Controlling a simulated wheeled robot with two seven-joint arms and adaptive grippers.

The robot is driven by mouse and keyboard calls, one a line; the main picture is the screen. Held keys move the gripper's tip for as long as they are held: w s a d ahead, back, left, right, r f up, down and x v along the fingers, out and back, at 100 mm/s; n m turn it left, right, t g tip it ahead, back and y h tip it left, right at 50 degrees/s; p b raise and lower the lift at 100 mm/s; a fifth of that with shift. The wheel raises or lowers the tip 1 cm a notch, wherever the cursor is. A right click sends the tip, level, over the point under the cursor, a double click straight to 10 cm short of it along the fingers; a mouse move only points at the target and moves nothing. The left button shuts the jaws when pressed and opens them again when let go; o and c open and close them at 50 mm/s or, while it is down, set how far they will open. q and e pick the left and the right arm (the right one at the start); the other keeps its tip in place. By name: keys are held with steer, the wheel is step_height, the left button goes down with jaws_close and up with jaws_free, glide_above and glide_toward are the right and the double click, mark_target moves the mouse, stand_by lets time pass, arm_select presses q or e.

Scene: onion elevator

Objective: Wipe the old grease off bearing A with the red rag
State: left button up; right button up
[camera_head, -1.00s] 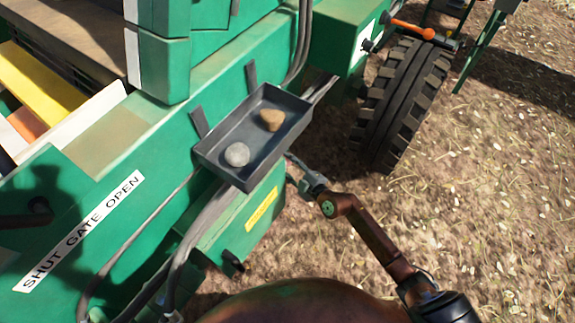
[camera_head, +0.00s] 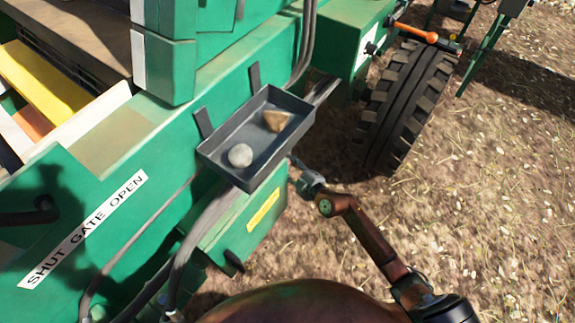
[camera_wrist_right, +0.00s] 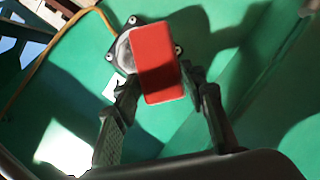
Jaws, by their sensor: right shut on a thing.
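The red rag (camera_wrist_right: 156,62) is a flat red block in the right wrist view, held between the two fingers of my right gripper (camera_wrist_right: 160,84). Behind it is a round grey bearing (camera_wrist_right: 124,48) with a dark bolted flange on a green panel. The rag covers the bearing's right part; I cannot tell whether they touch. A white label (camera_wrist_right: 114,88) below the bearing is mostly hidden by a finger, so its letter is unreadable. In the head view my right arm reaches in from the lower right, and its gripper end is hidden behind the green machine. My left gripper is not in view.
A dark tray (camera_head: 213,153) with a grey stone (camera_head: 240,155) and a brown stone (camera_head: 275,120) hangs on the machine's side. Hoses run below it. A black tyre (camera_head: 405,105) stands at the right. A brown hose (camera_wrist_right: 60,45) curves left of the bearing.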

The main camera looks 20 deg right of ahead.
steer(key=shift+w, duration=0.1)
steer(key=shift+w+d+f+b, duration=0.1)
steer(key=shift+w+d+b, duration=0.2)
steer(key=shift+w+d, duration=0.25)
steer(key=shift+w+d+b, duration=0.55)
steer(key=shift+w+d, duration=1)
steer(key=shift+d, duration=0.5)
arm_select(q)
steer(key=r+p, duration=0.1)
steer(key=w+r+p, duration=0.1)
steer(key=p, duration=0.1)
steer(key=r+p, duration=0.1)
steer(key=p, duration=0.1)
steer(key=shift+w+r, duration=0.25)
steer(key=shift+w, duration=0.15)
arm_select(e)
steer(key=s+a, duration=0.4)
steer(key=a, duration=0.1)
steer(key=shift+s+a, duration=0.15)
steer(key=shift+a, duration=0.05)
arm_select(q)
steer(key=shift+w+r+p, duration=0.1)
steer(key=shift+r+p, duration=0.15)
steer(key=shift+p, duration=0.2)
arm_select(e)
steer(key=s+d, duration=0.3)
steer(key=s, duration=0.1)
steer(key=shift+s+d, duration=0.4)
